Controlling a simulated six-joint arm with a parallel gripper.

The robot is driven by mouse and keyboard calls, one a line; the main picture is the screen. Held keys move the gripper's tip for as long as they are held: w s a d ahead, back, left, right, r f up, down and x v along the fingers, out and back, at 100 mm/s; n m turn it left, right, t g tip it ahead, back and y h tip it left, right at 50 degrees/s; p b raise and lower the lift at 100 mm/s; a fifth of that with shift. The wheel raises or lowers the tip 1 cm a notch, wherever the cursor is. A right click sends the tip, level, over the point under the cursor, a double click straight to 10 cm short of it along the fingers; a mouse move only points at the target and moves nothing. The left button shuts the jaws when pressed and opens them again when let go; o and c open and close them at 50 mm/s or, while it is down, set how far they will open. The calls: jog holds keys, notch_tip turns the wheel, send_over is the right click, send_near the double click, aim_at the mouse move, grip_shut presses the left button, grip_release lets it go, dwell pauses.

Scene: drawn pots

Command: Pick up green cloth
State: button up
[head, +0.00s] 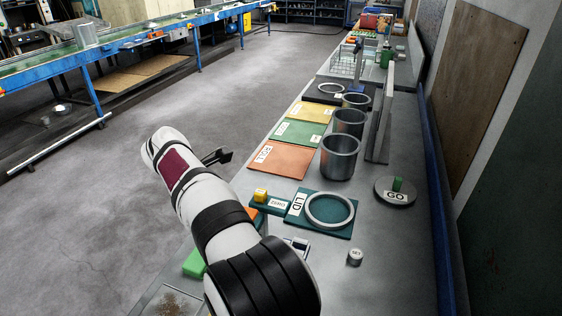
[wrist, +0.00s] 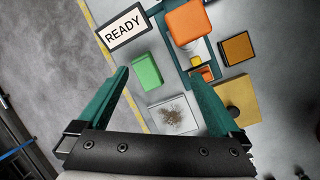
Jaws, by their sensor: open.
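The green cloth (wrist: 147,72) looks like a thick folded block and lies on the bench beside the READY sign (wrist: 122,35). In the head view its green shape (head: 194,264) shows at the bench's near left, partly behind my arm. My gripper (wrist: 158,76) is open and empty. In the wrist view its two teal fingers stand left and right of the cloth, with the cloth nearer the left finger. I see no contact; the height gap is hard to judge. In the head view the gripper tip (head: 218,157) shows dark, left of the bench.
A crumb-strewn square (wrist: 175,116) lies just below the cloth, with an orange block (wrist: 188,22) and a tan block (wrist: 237,98) to the right.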

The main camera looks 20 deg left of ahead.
aim_at(194, 266)
jog(key=s+a+f+n, duration=0.5)
jog(key=a+f+n, duration=0.1)
jog(key=a+f, duration=0.2)
jog(key=shift+t, duration=0.3)
jog(key=x, duration=1.5)
jog(key=shift+w+d+r, duration=0.1)
jog(key=shift+w, duration=0.15)
jog(key=c, duration=1.2)
